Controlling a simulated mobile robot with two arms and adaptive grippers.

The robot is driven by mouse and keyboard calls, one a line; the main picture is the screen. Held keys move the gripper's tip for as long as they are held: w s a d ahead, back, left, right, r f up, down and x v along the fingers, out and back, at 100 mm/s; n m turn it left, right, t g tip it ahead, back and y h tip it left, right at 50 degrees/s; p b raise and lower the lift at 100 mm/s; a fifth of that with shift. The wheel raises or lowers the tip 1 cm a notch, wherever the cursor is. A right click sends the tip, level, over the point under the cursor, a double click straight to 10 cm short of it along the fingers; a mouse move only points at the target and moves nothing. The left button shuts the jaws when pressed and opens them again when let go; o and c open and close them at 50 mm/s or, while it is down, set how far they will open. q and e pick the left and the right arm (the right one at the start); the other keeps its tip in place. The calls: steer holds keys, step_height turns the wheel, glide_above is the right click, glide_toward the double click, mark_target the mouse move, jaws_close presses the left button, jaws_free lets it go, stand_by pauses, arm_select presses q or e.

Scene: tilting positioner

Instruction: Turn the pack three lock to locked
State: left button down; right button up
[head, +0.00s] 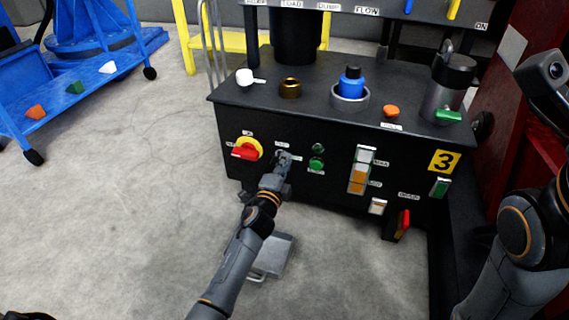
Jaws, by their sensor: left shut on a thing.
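My left gripper (282,158) reaches up from below to the front panel, between the red rotary switch and the green buttons. It is shut on a small control there, which I take to be the lock. The gripper hides nearly all of the lock, so its turn position cannot be read. A small white label shows just above it, too small to read. My right arm stands at the right edge, and its gripper is not visible.
A red switch on a yellow disc (246,149) sits close left of my left gripper. A green button (316,164) is close right. A stacked light panel (360,170) and a red handle (403,222) are further right. A blue cart (70,95) stands far left; the floor between is clear.

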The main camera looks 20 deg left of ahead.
mark_target(289, 129)
arm_select(q)
steer(key=shift+f+m, duration=0.2)
steer(key=shift+m, duration=0.4)
steer(key=c, duration=1.4)
jaws_free()
steer(key=shift+r, duration=0.1)
step_height(289, 129, up, 10)
steer(key=shift+f, duration=0.1)
